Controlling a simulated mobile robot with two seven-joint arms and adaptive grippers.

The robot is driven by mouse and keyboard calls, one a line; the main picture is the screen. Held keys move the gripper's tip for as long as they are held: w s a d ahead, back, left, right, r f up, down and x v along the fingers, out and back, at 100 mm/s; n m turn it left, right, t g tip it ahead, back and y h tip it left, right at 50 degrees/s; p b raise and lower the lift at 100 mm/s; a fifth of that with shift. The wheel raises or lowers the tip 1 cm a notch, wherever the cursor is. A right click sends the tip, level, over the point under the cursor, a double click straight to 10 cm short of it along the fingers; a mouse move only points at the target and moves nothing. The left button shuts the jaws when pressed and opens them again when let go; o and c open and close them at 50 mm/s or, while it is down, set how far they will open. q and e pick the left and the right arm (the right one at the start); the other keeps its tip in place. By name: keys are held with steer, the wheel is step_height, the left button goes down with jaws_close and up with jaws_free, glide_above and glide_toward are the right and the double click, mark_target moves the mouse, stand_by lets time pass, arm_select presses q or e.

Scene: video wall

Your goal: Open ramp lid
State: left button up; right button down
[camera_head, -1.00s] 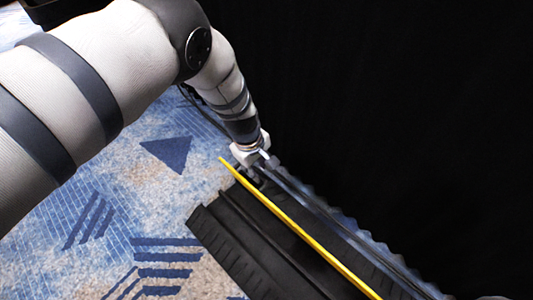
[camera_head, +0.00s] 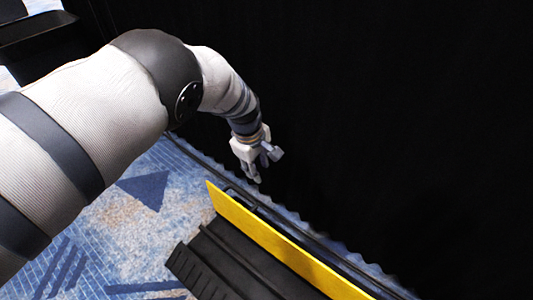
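The ramp is a long black cable ramp on the floor at the lower middle, with a ribbed sloped side (camera_head: 205,272). Its lid shows as a yellow panel (camera_head: 275,243) that stands raised on edge along the ramp, running from the centre towards the lower right. My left gripper (camera_head: 262,166) is just beyond the lid's far end, above the floor by the black wall. Its fingers are spread and hold nothing, and it looks apart from the lid. The lid's near end is cut off by the bottom edge. My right gripper is not in view.
A black curtain-like wall (camera_head: 400,120) fills the right side, close behind the ramp. A dark cable (camera_head: 320,243) runs along its foot. Blue patterned carpet (camera_head: 135,235) lies open to the left of the ramp. A dark object (camera_head: 35,40) stands at the upper left.

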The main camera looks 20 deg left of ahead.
arm_select(q)
steer(key=w+r, duration=0.1)
steer(key=w+d+r, duration=0.1)
steer(key=w, duration=0.1)
steer(key=shift+d, duration=0.15)
stand_by(0.5)
step_height(320, 180, up, 12)
steer(key=s, duration=0.2)
steer(key=shift+a, duration=0.45)
steer(key=shift+f, duration=0.1)
steer(key=shift+c, duration=0.6)
